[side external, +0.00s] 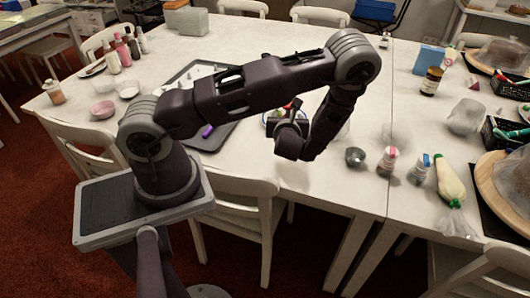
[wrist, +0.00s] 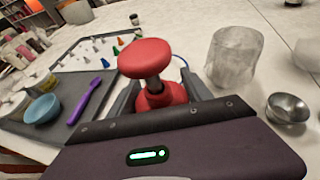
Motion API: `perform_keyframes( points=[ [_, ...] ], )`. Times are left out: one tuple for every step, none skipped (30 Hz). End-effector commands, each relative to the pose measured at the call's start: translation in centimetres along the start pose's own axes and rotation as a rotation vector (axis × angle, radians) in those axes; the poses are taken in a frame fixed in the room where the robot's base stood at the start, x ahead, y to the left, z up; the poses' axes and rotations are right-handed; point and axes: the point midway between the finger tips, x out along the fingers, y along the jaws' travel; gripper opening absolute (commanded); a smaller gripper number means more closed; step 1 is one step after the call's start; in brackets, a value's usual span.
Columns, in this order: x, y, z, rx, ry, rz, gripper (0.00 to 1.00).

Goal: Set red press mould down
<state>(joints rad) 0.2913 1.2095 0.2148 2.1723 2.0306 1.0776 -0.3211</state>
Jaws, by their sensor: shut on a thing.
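The red press mould (wrist: 146,58) has a round knob on a short stem above a wider red base. In the wrist view it stands upright between the fingers of my gripper (wrist: 160,95), which are shut on its base. The underside of the mould is hidden, so I cannot tell whether it touches anything below. In the side external view my gripper (side external: 289,122) is low over the table, mostly hidden by my arm, with only a bit of red showing there.
A dark tray (wrist: 65,90) with piping nozzles and a purple tool (wrist: 90,98) lies to the left. A cloudy clear container (wrist: 234,56) and a small metal bowl (wrist: 288,107) stand to the right.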

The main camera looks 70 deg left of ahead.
Motion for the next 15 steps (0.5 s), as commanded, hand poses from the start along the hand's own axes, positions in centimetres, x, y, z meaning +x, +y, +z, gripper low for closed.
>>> perform_keyframes(
  points=[
    [0.8,2.3,0.4,-0.038,-0.001,0.087,0.09],
    [1.1,3.7,0.5,-0.062,-0.002,0.142,0.09],
    [1.4,5.4,0.6,-0.090,-0.002,0.211,0.09],
    [1.5,6.7,0.6,-0.112,-0.001,0.262,0.09],
    [1.6,7.8,0.6,-0.130,-0.002,0.309,0.09],
    [1.7,9.0,0.5,-0.151,-0.001,0.360,0.09],
    [1.8,9.8,0.4,-0.165,-0.001,0.394,0.09],
    [1.7,10.4,0.3,-0.175,-0.001,0.420,0.09],
    [1.8,11.0,0.1,-0.186,-0.001,0.448,0.09],
    [1.9,11.3,-0.3,-0.191,0.000,0.462,0.09],
    [2.1,11.5,-0.8,-0.192,0.001,0.472,0.09],
    [2.4,11.7,-1.7,-0.193,0.001,0.478,0.09],
    [2.7,11.7,-2.4,-0.193,0.001,0.480,0.09],
    [3.0,11.7,-3.1,-0.194,0.000,0.479,0.09],
    [3.3,11.7,-3.9,-0.193,0.000,0.478,0.09]
  ],
)
